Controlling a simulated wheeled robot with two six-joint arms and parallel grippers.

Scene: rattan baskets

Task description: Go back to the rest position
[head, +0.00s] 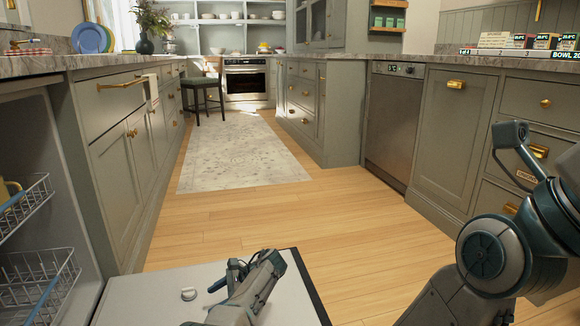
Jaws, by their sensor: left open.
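My left gripper (232,276) is at the bottom centre of the head view, seen from above and behind. It is open, with nothing visible between its fingers. It shows over a pale flat panel (150,300) that looks like an opened appliance door. I cannot tell the height between them. My right arm (490,255) is folded at the lower right, in front of the drawers. Its gripper is out of view.
Wire racks (40,268) stand in the open appliance at left. Grey cabinets (120,165) line the left, and more cabinets (455,130) and a steel dishwasher (393,125) the right. The wooden floor (290,218) and rug (240,155) are clear; a stool (205,88) stands farther back.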

